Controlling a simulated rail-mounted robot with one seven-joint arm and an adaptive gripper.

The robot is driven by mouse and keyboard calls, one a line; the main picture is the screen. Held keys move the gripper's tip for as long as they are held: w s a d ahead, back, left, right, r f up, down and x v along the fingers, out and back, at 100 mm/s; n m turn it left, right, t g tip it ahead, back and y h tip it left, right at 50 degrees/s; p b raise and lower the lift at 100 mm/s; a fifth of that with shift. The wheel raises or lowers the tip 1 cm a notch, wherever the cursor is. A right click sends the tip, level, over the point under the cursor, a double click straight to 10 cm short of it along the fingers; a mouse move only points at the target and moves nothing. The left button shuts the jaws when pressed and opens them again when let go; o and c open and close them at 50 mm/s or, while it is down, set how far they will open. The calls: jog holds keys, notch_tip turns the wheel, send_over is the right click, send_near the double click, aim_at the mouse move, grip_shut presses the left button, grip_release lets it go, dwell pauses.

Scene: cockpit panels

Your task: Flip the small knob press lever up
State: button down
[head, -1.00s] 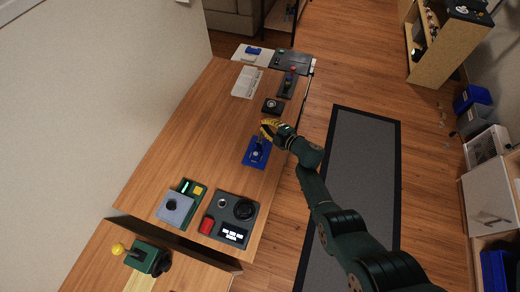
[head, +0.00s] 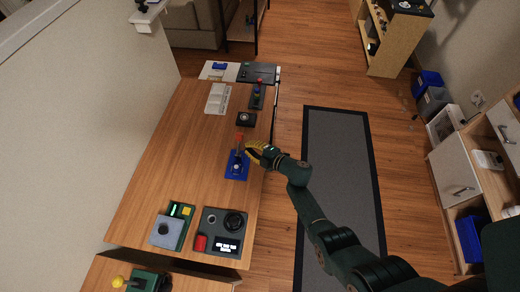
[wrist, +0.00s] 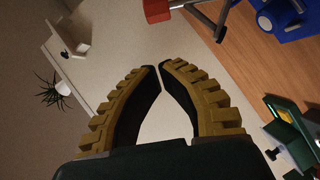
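The lever nearest my gripper stands on a blue base (head: 236,166) near the right edge of the wooden table. Its orange-red tip (head: 240,137) points up and away from the base in the head view. In the wrist view its red end (wrist: 214,20) and part of the blue base (wrist: 285,17) show at the upper right. My gripper (head: 252,147) is just right of the lever. In the wrist view my gripper's yellow-ribbed fingers (wrist: 160,67) have their tips drawn almost together, with nothing seen between them. I cannot tell whether a finger touches the lever.
A dark box with a round knob (head: 246,119) and another red-tipped lever (head: 257,95) stand beyond. Bare tabletop (head: 180,150) lies left of the blue base.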

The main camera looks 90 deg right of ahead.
jog(key=p+v, duration=0.1)
jog(key=v, duration=0.5)
dwell(0.4)
